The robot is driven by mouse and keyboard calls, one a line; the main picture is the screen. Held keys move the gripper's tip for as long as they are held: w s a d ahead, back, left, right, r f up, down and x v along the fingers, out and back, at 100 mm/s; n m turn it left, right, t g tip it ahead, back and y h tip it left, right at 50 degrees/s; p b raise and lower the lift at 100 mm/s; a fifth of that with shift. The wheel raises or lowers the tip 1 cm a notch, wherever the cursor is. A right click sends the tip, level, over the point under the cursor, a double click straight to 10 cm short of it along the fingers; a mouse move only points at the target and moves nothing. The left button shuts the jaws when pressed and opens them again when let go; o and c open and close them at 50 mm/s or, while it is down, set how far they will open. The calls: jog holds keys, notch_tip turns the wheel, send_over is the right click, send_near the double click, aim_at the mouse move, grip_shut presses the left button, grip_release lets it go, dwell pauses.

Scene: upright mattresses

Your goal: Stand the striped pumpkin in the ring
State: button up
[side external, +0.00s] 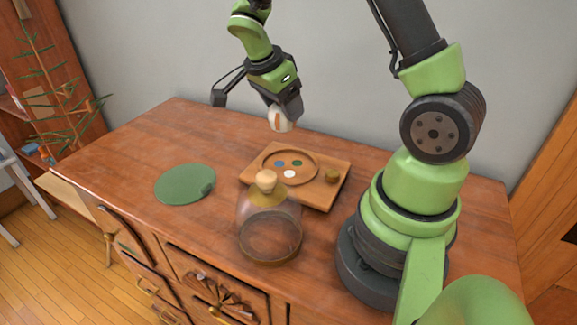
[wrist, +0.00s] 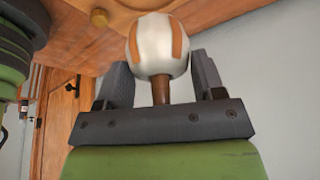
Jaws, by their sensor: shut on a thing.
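The striped pumpkin (side external: 281,124) is white with orange stripes. My gripper (side external: 283,112) is shut on it and holds it in the air above the back of the wooden board (side external: 327,194). In the wrist view the pumpkin (wrist: 147,55) sits between the fingertips of my gripper (wrist: 160,65), with its brown stem (wrist: 160,90) towards the palm. A round raised ring (side external: 266,174) lies on the board, below the pumpkin in the picture. Blue, green and white spots show inside the ring.
A small olive ball-like thing (side external: 332,175) is at the board's right. A glass dome with a wooden knob (side external: 268,222) stands in front of the board. A green round mat (side external: 182,183) with a small dark green thing (side external: 206,188) lies left. The tabletop behind the mat is clear.

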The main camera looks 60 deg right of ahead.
aim_at(289, 127)
jog(key=shift+s+d+m, duration=0.1)
jog(key=shift+s+m, duration=0.4)
jog(key=shift+g, duration=0.3)
jog(key=f, duration=0.5)
jog(key=shift+s, duration=0.2)
jog(key=shift+f, duration=2.35)
jog(key=shift+f, duration=0.15)
jog(key=o, duration=1.1)
jog(key=shift+o, duration=0.2)
